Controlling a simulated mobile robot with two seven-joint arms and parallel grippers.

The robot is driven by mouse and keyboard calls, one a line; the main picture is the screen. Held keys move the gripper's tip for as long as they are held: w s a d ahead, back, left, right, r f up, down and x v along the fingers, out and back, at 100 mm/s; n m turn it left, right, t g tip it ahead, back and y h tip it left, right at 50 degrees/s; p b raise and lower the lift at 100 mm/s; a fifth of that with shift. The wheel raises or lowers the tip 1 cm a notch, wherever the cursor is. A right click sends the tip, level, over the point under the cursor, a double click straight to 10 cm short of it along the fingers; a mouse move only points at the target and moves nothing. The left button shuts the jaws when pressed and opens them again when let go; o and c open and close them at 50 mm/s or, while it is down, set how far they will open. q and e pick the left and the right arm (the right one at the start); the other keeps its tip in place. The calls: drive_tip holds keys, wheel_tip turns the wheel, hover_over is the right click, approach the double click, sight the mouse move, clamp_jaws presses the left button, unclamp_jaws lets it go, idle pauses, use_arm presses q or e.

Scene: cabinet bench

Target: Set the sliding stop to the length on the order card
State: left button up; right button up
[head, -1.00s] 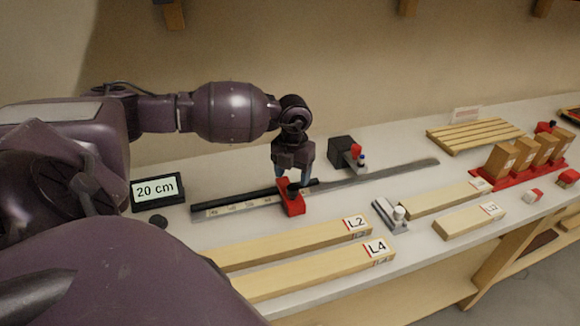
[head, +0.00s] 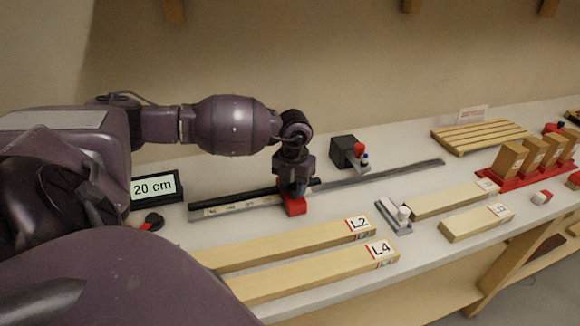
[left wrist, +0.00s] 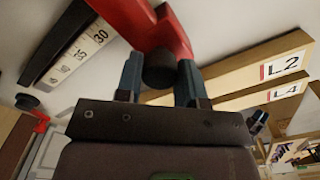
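The order display (head: 154,187) reads "20 cm" at the left of the bench. The red sliding stop (head: 294,207) sits on the rail near the scale's right end. My left gripper (head: 293,190) is down at the stop. In the left wrist view its fingers (left wrist: 160,65) stand either side of the stop's black knob (left wrist: 159,72); whether they press on it is unclear. My right gripper is out of view.
Long boards L2 (head: 290,246) and L4 (head: 315,276) lie in front of the rail. A black block (head: 344,151) stands behind it. A grey fixture (head: 394,215), shorter boards (head: 452,200) and a red rack (head: 525,173) are to the right.

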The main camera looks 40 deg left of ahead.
use_arm(q)
drive_tip(key=shift+s+a, duration=0.15)
drive_tip(key=shift+s, duration=0.15)
drive_tip(key=shift+s+a+p, duration=0.35)
drive_tip(key=shift+s+p, duration=0.1)
drive_tip(key=shift+s, duration=0.15)
drive_tip(key=shift+s+a+p, duration=0.3)
drive_tip(key=shift+s, duration=0.35)
drive_tip(key=shift+s+a+p, duration=0.25)
drive_tip(key=shift+s+a, duration=0.05)
drive_tip(key=shift+s, duration=0.3)
drive_tip(key=shift+s+a, duration=0.2)
drive_tip(key=shift+s, duration=0.15)
drive_tip(key=shift+s+a+p, duration=0.35)
drive_tip(key=shift+s+p, duration=0.1)
drive_tip(key=shift+s, duration=0.2)
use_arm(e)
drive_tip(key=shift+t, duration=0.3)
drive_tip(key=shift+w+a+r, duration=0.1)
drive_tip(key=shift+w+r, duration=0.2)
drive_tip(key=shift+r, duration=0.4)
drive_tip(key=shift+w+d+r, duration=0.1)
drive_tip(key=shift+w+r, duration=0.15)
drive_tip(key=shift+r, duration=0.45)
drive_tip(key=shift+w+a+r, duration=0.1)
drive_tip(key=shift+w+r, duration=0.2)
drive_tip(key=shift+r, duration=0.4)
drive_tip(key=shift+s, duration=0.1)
